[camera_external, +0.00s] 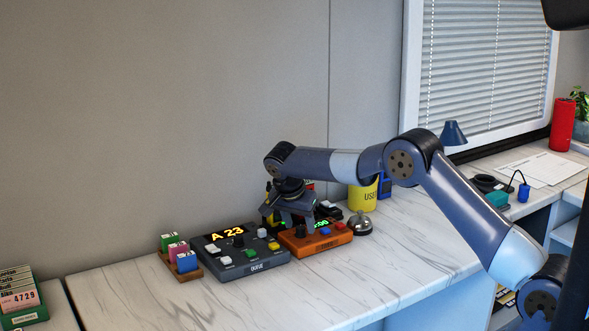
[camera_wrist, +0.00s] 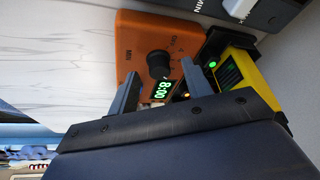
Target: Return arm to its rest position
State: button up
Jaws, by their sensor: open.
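My arm (camera_external: 458,200) reaches left from the lower right over the marble counter in the external view. My gripper (camera_external: 290,217) points down above the orange timer box (camera_external: 322,243). In the wrist view my gripper (camera_wrist: 160,92) has its two fingers apart, over the orange box (camera_wrist: 140,45) with a black knob and a green 8:00 display.
A dark queue console (camera_external: 240,262) showing A 23 stands left of the orange box. A wooden tray (camera_external: 186,266) holds coloured blocks. A bell (camera_external: 360,223) and a yellow cup (camera_external: 362,196) stand to the right. A yellow-and-black device (camera_wrist: 250,82) is beside my gripper. The front counter is clear.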

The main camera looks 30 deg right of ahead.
jog(key=shift+w+d+f, duration=0.1)
jog(key=shift+d+f, duration=0.05)
jog(key=shift+f, duration=0.3)
jog(key=shift+r, duration=0.1)
